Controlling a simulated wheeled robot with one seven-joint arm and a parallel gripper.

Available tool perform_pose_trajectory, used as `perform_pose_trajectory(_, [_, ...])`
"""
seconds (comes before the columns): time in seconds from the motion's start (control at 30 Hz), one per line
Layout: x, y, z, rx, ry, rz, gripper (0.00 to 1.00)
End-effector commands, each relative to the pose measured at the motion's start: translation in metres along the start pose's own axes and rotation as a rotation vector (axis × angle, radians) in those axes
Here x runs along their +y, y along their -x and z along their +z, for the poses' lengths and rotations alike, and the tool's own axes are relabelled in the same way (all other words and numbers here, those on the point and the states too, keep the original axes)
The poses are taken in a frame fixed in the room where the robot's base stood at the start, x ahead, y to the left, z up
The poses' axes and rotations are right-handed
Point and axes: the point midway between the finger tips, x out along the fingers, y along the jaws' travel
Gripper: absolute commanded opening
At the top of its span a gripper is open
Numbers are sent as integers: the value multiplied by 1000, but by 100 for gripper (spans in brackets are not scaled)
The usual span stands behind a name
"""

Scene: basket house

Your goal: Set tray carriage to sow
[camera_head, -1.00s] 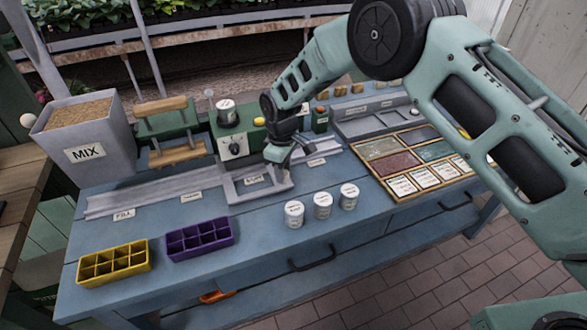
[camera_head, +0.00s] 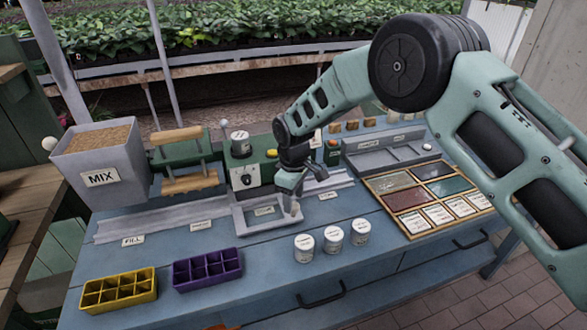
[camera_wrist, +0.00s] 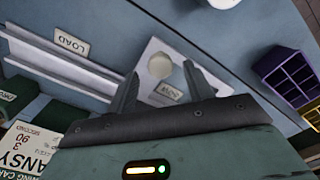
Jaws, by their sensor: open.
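The tray carriage (camera_head: 242,224) is a light grey open frame on the long grey rail of the blue bench, and it also shows in the wrist view (camera_wrist: 190,52). A label that seems to read SOW (camera_wrist: 168,92) shows through the frame. A pale round knob (camera_wrist: 160,66) stands at its right end. My gripper (camera_head: 291,190) is over that end, pointing down. In the wrist view my open gripper (camera_wrist: 160,78) has one finger on each side of the knob; I cannot tell whether they touch it.
The rail (camera_head: 165,221) carries a FILL label (camera_head: 133,240) at left and a LOAD label (camera_wrist: 71,42). Yellow (camera_head: 119,290) and purple (camera_head: 207,268) cell trays and three white pots (camera_head: 333,235) stand in front. A MIX hopper (camera_head: 101,164) is at left, a seed-packet box (camera_head: 407,224) at right.

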Motion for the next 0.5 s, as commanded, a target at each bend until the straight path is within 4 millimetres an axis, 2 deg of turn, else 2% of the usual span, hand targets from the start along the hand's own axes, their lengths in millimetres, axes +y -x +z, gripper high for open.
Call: perform_pose_trajectory(0.5, [0,116,0,3,0,2,52])
